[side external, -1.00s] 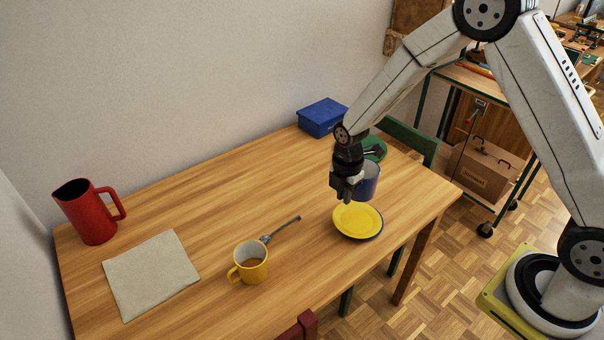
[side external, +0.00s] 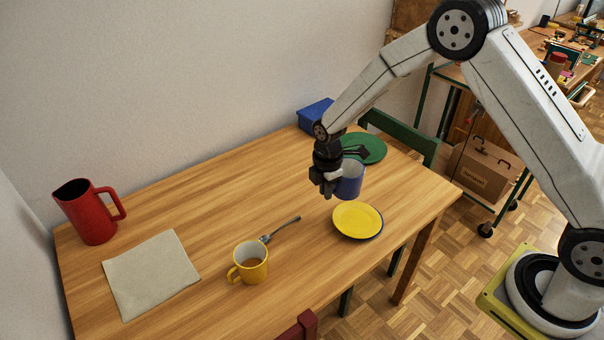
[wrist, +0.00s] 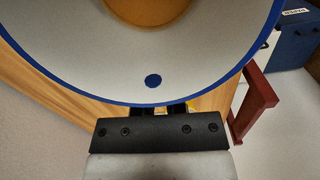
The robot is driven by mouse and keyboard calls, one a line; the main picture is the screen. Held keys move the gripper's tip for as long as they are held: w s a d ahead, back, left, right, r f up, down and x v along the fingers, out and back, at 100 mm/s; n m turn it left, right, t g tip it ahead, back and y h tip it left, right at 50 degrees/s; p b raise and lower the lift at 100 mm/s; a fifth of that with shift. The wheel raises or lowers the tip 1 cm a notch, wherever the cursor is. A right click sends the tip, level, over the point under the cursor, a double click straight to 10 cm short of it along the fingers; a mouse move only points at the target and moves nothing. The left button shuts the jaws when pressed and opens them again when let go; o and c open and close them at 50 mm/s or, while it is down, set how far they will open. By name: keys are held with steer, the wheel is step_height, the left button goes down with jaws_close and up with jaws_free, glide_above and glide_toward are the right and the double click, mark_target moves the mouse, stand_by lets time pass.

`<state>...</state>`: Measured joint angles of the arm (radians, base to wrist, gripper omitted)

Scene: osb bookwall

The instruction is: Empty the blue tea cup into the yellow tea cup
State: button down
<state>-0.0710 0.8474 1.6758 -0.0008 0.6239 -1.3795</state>
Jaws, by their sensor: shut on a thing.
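The blue tea cup (side external: 350,181) is held by my gripper (side external: 331,187), which is shut on it above the table. In the wrist view the blue-rimmed cup (wrist: 205,70) fills the top of the picture, with pale inner walls, a blue dot and brown-orange liquid inside. The cup looks about upright. The yellow tea cup (side external: 254,272) stands on the table to the lower left of my gripper, with its handle to the left and some brown liquid inside. The fingertips are partly hidden by the cup.
A yellow plate (side external: 357,220) lies below and right of the held cup. A cloth (side external: 150,273) and red pitcher (side external: 88,212) are at left. A green plate (side external: 366,148) and blue box (side external: 315,116) are at the back.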

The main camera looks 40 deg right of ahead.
steer(key=shift+w+a+f+m, duration=1.05)
steer(key=shift+w+a+m, duration=0.5)
steer(key=shift+w+m, duration=0.55)
steer(key=shift+w+a+f+m, duration=1.1)
steer(key=shift+w+a+m, duration=0.5)
steer(key=shift+w, duration=0.75)
steer(key=shift+w+a+f+m, duration=1.05)
steer(key=shift+w+a+m, duration=0.4)
steer(key=shift+w+m, duration=0.7)
steer(key=shift+w+a+f+m, duration=0.45)
steer(key=shift+a+m, duration=0.2)
steer(key=shift+m, duration=0.1)
steer(key=shift+w+a+f+m, duration=0.1)
steer(key=shift+a+f+m, duration=0.1)
steer(key=shift+a+m, duration=0.3)
steer(key=shift+w+a+f+m, duration=0.1)
steer(key=shift+a+f+m, duration=0.1)
steer(key=shift+a+m, duration=0.3)
steer(key=shift+d, duration=0.1)
